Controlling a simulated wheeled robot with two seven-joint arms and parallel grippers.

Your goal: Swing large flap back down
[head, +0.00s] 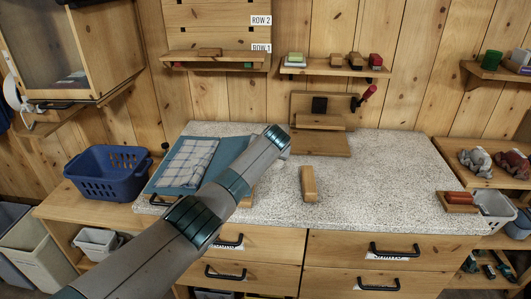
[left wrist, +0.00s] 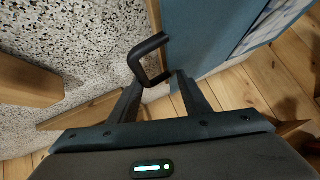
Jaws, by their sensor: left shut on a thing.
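A blue folding board (head: 146,190) lies on the left part of the speckled counter, with a blue-and-white checked cloth (head: 189,160) on it. One black handle (head: 158,201) shows at its front left. My left arm crosses over the board and hides its right part and my left gripper in the head view. In the left wrist view, my left gripper (left wrist: 158,82) is shut on a black handle (left wrist: 146,56) beside a wooden edge and a blue panel (left wrist: 192,38). How far this flap is tilted I cannot tell. My right gripper is not in view.
A wooden block (head: 308,183) stands on the counter right of my arm. A wooden stand (head: 320,140) is at the back. A blue basket (head: 107,173) sits left of the board. The counter's right part is mostly clear, with a small tray (head: 457,207) at its edge.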

